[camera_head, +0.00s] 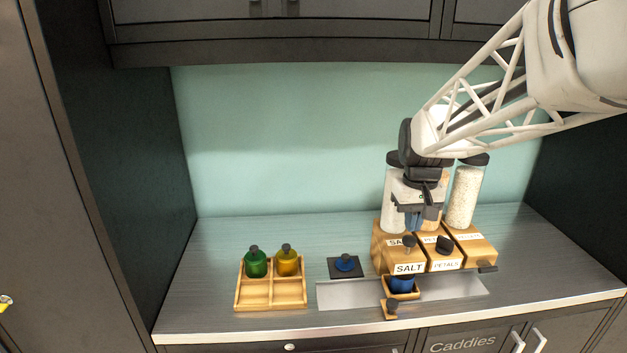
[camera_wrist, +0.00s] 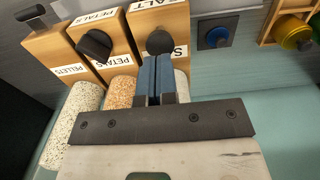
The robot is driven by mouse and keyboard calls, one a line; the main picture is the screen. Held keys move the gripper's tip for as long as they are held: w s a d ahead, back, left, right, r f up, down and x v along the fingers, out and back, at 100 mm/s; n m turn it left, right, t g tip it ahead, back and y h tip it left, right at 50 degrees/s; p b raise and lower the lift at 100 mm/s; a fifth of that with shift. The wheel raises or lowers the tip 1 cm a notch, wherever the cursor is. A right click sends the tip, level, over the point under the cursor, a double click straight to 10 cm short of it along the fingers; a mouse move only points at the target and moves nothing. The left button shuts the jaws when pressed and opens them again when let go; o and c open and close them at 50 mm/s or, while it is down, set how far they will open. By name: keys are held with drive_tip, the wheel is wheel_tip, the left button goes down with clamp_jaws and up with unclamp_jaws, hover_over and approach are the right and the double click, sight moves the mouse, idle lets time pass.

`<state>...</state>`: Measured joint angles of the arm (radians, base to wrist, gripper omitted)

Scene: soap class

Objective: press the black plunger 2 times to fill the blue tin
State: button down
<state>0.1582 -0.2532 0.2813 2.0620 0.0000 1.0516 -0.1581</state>
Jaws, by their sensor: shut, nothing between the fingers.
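The blue tin (camera_head: 403,284) sits in a small wooden holder below the front of the box labelled SALT; its upper part is partly hidden. A dark round plunger (camera_head: 409,242) stands on the SALT box, and it also shows in the wrist view (camera_wrist: 160,42). A black plunger (camera_head: 443,244) sits on the PETALS box beside it and shows in the wrist view (camera_wrist: 95,44). My gripper (camera_wrist: 155,82) is shut and empty, with its blue fingers together. Its tips appear close to the SALT plunger; I cannot tell whether they touch it.
Clear jars (camera_head: 465,195) of filling stand behind the labelled boxes. A blue lidded piece (camera_head: 345,263) rests on a dark pad to the left.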

sight(410, 238)
drive_tip(key=shift+f, duration=1.9)
idle(0.9)
drive_tip(key=shift+r, duration=1.9)
drive_tip(key=shift+f, duration=1.7)
idle(0.6)
drive_tip(key=shift+r, duration=1.65)
